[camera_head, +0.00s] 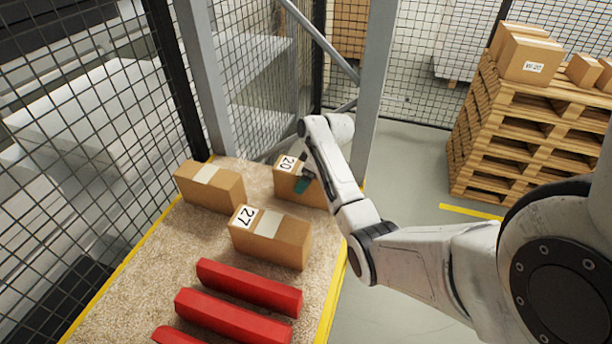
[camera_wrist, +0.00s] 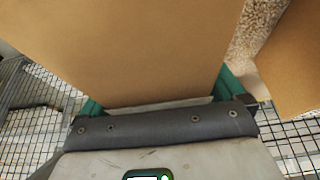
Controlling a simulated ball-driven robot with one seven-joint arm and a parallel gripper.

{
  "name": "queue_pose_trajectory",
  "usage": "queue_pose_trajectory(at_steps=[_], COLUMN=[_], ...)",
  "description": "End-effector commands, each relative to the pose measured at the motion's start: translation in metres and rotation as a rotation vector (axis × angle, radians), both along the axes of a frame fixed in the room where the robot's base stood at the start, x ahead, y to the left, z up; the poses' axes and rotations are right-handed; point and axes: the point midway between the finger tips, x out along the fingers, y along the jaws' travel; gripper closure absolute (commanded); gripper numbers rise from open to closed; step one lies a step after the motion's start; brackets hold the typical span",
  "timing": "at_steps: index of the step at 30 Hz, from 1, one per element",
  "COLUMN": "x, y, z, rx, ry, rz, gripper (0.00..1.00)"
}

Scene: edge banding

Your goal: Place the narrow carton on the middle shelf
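Three brown cartons are on the speckled surface in the head view, and I cannot tell for sure which is the narrow one. One labelled 20 (camera_head: 287,183) is at the back, one labelled 27 (camera_head: 270,238) is in front of it, and an unlabelled-looking one (camera_head: 210,186) is at the left. My gripper (camera_head: 303,185) is at the carton labelled 20, its green part against that carton. In the wrist view a large carton face (camera_wrist: 140,50) fills the space between the green fingers of my gripper (camera_wrist: 160,97). Whether they press on it is not clear. The fingertips are hidden.
Several red bars (camera_head: 235,315) lie at the front of the surface. Wire mesh (camera_head: 90,150) and a grey post (camera_head: 203,80) stand at the left and behind. A stack of pallets (camera_head: 530,135) with cartons stands at the right. Grey floor (camera_head: 410,165) is clear between.

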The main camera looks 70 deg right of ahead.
Motion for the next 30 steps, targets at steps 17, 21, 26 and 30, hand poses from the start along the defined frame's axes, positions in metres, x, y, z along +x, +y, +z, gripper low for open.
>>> queue_pose_trajectory(at_steps=[17, 21, 26, 30], x=[-0.014, -0.025, -0.036, -0.042], y=[-0.002, -0.003, -0.003, -0.004], z=[0.037, 0.065, 0.091, 0.106], rx=[-0.004, -0.004, -0.002, -0.002], ry=[-0.003, -0.003, -0.002, -0.002], rz=[-0.001, -0.001, 0.000, -0.001], gripper=[0.00, 0.00, 0.00, 0.00])
